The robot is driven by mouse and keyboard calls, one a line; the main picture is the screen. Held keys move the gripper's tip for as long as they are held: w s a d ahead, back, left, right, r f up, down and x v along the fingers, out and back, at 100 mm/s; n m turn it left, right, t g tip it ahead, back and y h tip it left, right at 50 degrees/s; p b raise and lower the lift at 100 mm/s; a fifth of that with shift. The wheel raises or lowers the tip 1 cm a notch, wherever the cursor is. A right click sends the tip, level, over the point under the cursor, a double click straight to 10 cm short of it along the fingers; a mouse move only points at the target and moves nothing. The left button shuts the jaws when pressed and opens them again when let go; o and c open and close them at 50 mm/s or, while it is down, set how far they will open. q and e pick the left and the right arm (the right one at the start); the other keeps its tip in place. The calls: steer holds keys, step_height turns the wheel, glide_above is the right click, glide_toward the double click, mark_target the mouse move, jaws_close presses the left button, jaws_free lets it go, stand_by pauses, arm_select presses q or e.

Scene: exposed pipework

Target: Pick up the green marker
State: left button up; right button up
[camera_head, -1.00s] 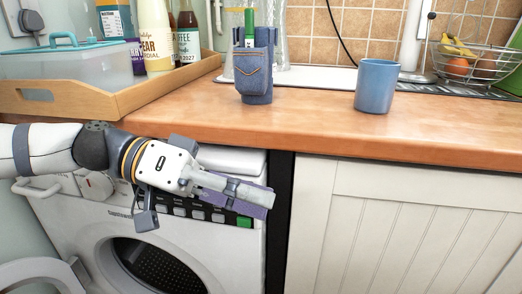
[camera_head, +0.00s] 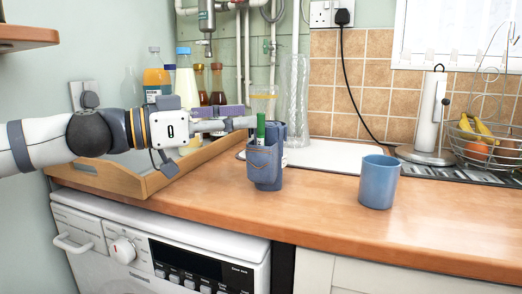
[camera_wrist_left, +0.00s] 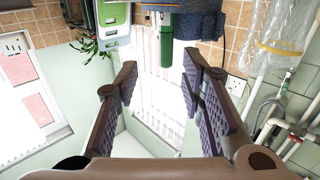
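The green marker (camera_head: 260,128) stands upright in a blue denim pocket-shaped holder (camera_head: 264,166) on the wooden counter. My left gripper (camera_head: 247,122) comes in from the left at the height of the marker's upper part, its fingertips close beside it. In the left wrist view the fingers (camera_wrist_left: 160,72) are spread with a gap between them. The marker (camera_wrist_left: 166,46) shows ahead in line with that gap, next to the denim holder (camera_wrist_left: 200,20). Nothing is between the fingers. My right gripper is not in view.
A wooden tray (camera_head: 150,185) with bottles stands left, under my left arm. A blue mug (camera_head: 379,182) stands right of the holder. A clear glass vase (camera_head: 296,100) is behind it. A wire fruit basket (camera_head: 490,145) is far right. The front counter is clear.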

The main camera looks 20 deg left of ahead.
mark_target(261, 113)
arm_select(q)
steer(key=x, duration=0.5)
steer(key=shift+w+a+r, duration=0.1)
steer(key=shift+w+r, duration=0.15)
steer(key=shift+w, duration=0.15)
jaws_close()
